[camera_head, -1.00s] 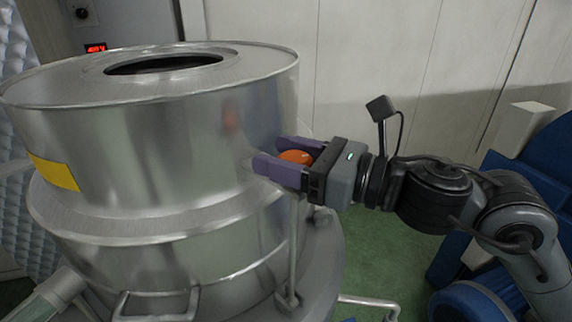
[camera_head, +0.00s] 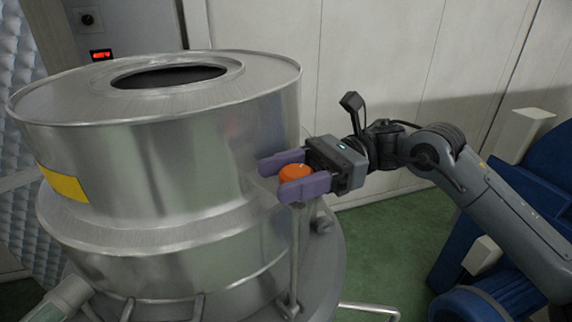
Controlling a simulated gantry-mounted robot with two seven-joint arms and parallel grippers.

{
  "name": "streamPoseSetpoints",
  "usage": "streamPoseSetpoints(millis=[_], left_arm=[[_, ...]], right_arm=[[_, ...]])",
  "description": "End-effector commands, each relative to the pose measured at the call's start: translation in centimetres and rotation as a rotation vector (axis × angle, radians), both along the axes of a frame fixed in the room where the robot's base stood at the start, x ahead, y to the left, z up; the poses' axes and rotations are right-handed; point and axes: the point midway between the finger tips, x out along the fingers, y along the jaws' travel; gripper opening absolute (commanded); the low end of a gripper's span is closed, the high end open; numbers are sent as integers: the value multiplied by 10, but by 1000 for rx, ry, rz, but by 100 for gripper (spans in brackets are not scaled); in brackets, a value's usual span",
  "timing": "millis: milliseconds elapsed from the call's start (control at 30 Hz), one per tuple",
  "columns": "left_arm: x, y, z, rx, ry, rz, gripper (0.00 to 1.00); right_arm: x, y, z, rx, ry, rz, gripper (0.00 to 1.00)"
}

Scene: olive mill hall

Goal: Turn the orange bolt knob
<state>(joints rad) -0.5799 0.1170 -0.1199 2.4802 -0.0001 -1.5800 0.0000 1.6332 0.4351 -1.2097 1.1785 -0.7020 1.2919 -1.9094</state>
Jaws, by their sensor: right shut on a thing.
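The orange bolt knob (camera_head: 294,172) sits at the right side of the steel drum (camera_head: 150,150), at the top of a thin upright rod. My right gripper (camera_head: 289,174) reaches in from the right with its purple fingers on either side of the knob, shut on it. One finger is on the far side and one on the near side, which hides part of the knob. My left gripper is not in view.
The drum has a round dark opening (camera_head: 168,76) on top and a yellow label (camera_head: 63,184). Blue machinery (camera_head: 530,195) stands at the right. A control box with a red display (camera_head: 101,55) is at the back left.

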Motion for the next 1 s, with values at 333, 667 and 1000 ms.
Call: streamPoseSetpoints(millis=[333,667,1000], left_arm=[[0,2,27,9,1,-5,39],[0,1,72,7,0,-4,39],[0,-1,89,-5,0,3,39]], right_arm=[[-2,-1,-2,-10,11,306,26],[-5,-3,-2,-9,13,476,26],[-6,-4,-7,-9,10,542,26]])
